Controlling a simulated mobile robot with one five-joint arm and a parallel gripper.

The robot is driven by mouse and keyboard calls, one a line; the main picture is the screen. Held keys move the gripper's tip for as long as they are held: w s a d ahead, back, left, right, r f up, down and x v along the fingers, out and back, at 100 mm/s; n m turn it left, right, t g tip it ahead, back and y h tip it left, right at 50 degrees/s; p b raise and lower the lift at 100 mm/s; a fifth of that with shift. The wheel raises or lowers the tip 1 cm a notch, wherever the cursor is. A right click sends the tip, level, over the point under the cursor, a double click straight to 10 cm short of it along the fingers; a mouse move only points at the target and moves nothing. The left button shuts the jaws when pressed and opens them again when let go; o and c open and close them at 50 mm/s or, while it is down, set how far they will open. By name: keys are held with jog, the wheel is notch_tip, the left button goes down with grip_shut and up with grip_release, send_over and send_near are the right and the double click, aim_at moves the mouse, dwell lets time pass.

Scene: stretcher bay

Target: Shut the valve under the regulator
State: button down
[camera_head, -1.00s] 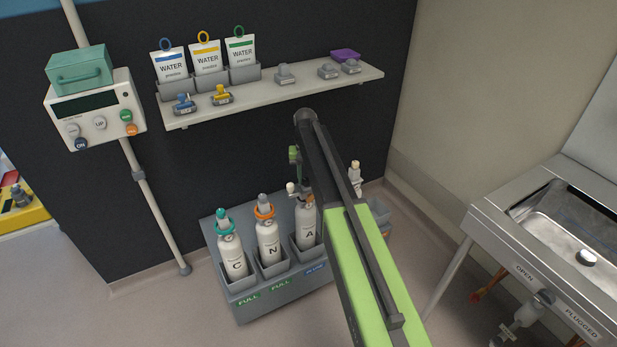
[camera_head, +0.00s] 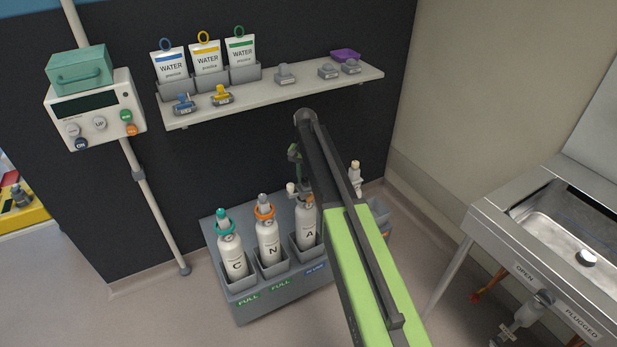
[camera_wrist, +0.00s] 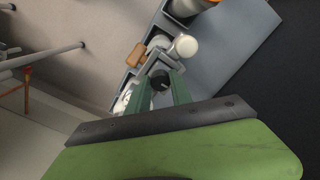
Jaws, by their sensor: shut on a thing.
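Cylinder A (camera_head: 305,228) stands upright in the right slot of the grey rack (camera_head: 262,303), partly behind my arm. A regulator with a pale round knob (camera_head: 291,188) is at its top. In the wrist view, my gripper (camera_wrist: 161,85) has its two green fingers closed on a small dark round valve knob (camera_wrist: 160,79). The grey fitting (camera_wrist: 155,58), an orange-brown block (camera_wrist: 137,56) and the white knob (camera_wrist: 186,45) sit just beyond the fingertips. In the head view, my arm hides most of the grip. I cannot tell how far the valve is turned.
Cylinders C (camera_head: 231,258) and N (camera_head: 268,243) stand left of A. A shelf (camera_head: 290,97) with water pouches (camera_head: 206,61) and clips is above. A steel sink (camera_head: 482,225) is at the right, and a pole with a control box (camera_head: 95,112) at the left. Floor in front is clear.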

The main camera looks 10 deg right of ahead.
aim_at(306, 180)
dwell(0.7)
jog(key=c, duration=1.1)
grip_release()
jog(key=shift+c, duration=0.2)
notch_tip(306, 180, up, 18)
jog(key=p, duration=1.7)
jog(key=shift+f, duration=0.25)
